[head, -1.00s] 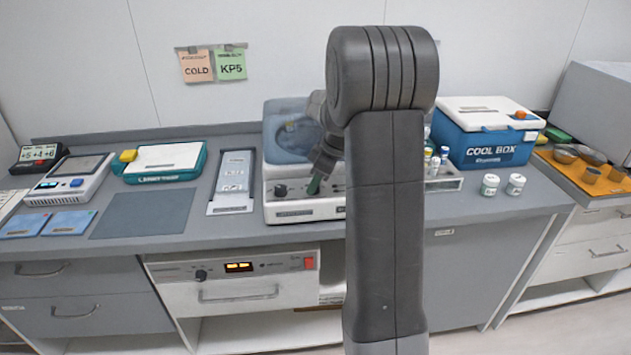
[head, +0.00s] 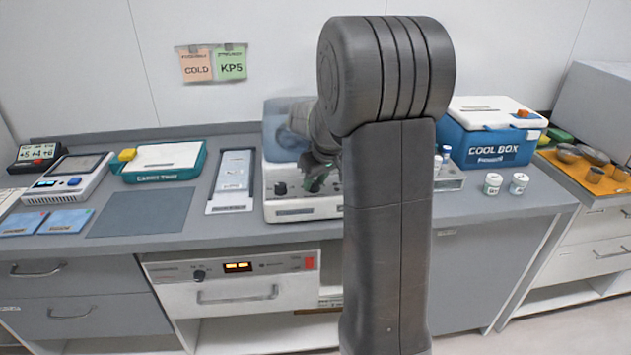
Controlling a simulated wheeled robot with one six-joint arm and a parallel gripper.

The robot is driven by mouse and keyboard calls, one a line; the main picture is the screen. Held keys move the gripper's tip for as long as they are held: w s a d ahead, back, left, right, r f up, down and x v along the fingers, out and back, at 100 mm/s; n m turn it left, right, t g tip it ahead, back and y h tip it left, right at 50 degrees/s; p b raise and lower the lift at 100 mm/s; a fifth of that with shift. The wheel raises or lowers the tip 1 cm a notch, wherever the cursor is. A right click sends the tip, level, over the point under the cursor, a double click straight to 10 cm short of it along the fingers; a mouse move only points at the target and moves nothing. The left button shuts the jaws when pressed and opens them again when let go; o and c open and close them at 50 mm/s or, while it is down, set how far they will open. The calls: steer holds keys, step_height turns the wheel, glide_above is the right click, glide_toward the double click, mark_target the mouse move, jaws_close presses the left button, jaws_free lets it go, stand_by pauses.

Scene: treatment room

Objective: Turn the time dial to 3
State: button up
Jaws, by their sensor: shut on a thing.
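The white machine with a blue-tinted clear lid (head: 283,130) stands on the grey counter, left of my upright arm. Its sloped front panel carries a dark knob (head: 281,188) at the left, clear of my gripper. My gripper (head: 316,184) reaches down to the panel just right of that knob and is shut on a dial there. The fingers and wrist hide most of this dial, so its pointer and setting cannot be read. The labels are too small to tell which dial is for time. My arm covers the machine's right part.
A blue cool box (head: 490,135) and two white jars (head: 493,184) stand right of my arm. A grey-white tray (head: 231,180) lies close left of the machine. A drawer unit with a lit display (head: 238,267) is below the counter. The grey mat (head: 140,212) is bare.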

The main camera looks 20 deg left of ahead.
steer(key=shift+s+m+t+h, duration=0.1)
steer(key=shift+m+t+h, duration=0.45)
steer(key=shift+m, duration=1.25)
steer(key=o, duration=1)
steer(key=shift+c, duration=0.2)
steer(key=shift+r, duration=0.1)
steer(key=v, duration=1.3)
steer(key=shift+r, duration=0.25)
steer(key=x, duration=1.3)
steer(key=shift+f, duration=0.4)
